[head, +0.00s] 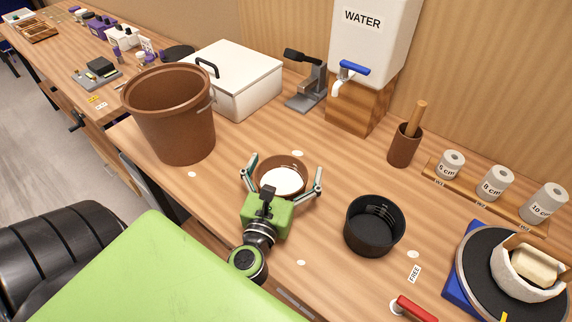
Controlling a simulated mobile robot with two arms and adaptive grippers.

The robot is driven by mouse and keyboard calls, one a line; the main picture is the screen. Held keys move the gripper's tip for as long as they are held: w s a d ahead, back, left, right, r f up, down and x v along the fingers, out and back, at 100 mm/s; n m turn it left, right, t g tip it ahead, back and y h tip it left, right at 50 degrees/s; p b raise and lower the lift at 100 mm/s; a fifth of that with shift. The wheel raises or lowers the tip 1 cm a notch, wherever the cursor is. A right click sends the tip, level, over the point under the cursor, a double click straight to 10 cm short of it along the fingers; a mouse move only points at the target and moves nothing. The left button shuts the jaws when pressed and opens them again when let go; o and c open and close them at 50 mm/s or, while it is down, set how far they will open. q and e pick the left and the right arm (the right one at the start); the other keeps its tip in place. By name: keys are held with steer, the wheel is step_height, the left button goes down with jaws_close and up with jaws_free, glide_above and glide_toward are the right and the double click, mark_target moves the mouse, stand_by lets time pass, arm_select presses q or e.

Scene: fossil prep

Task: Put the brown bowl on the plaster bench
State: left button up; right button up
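The brown bowl (281,164) stands upright on the wooden bench (335,155) with white material inside. My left gripper (287,163) is over the near side of the bowl. Its two fingers are spread wide, one on each side of the bowl, with no clear grip on it. The gripper body hides the bowl's near side. Whether a finger touches the rim cannot be told. No label shows whether this bench is the plaster bench. My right gripper is not in view.
A large brown bucket (172,120) and white lidded box (240,85) stand to the left. A black bowl (374,228) is close on the right. A turntable (475,270) sits right.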

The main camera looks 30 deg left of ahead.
arm_select(q)
steer(key=shift+s, duration=0.1)
steer(key=b+v, duration=0.4)
steer(key=v, duration=0.6)
steer(key=shift+s+d, duration=0.1)
steer(key=shift+s, duration=0.05)
steer(key=shift+s+d+r+b, duration=0.1)
steer(key=shift+s+b, duration=0.15)
steer(key=shift+s, duration=0.1)
steer(key=shift+s+d+r+b, duration=0.1)
steer(key=shift+s+b, duration=0.1)
steer(key=shift+s, duration=0.15)
